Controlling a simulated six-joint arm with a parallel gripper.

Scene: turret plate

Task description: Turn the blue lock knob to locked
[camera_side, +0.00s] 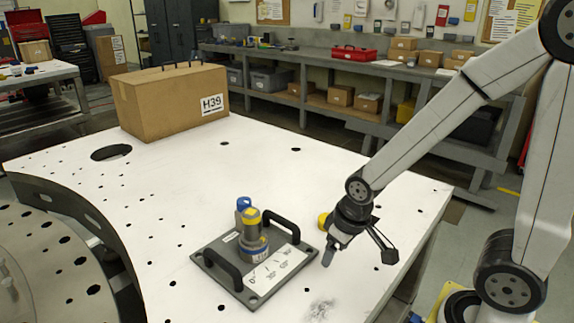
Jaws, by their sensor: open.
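A dark grey turret plate (213,265) lies on the white table, with a black handle on either side. The blue lock knob (243,203) stands up at the back of the plate, its lower part hidden by a grey cylinder with a yellow top (252,222) and a blue band at its base. Which way the knob points is too small to tell. A white label strip (278,267) with small marks lies in front of the cylinder. My gripper (358,258) is open and empty, right of the plate and apart from it, fingers pointing down.
A cardboard box (170,98) marked H39 stands on the white table (340,180) at the back left. A yellow round piece (323,220) shows beside my gripper; I cannot tell whether it is attached. The table between box and plate is clear except for holes. A workbench stands behind.

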